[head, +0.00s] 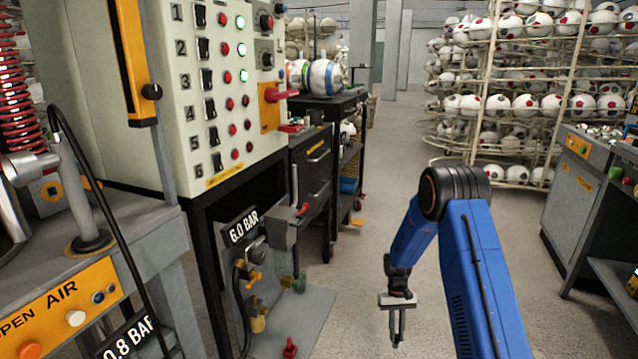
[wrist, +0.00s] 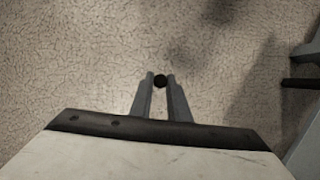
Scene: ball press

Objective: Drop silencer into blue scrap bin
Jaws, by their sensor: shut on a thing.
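My gripper (head: 397,338) hangs pointing down over the open floor, right of the grey plate. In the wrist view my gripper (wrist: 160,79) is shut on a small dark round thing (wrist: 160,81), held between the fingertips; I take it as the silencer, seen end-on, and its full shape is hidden. In the head view it is too small to make out. A small blue container (head: 348,186) stands on the lower shelf of the dark cart; I cannot tell whether it is the blue scrap bin. No other blue bin shows.
A control panel (head: 212,85) with numbered switches stands at the left. A grey plate (head: 300,312) with valves and brass fittings sits low beneath it. Ball racks (head: 520,90) fill the back right, and a grey cabinet (head: 580,195) stands at the right. The middle floor is clear.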

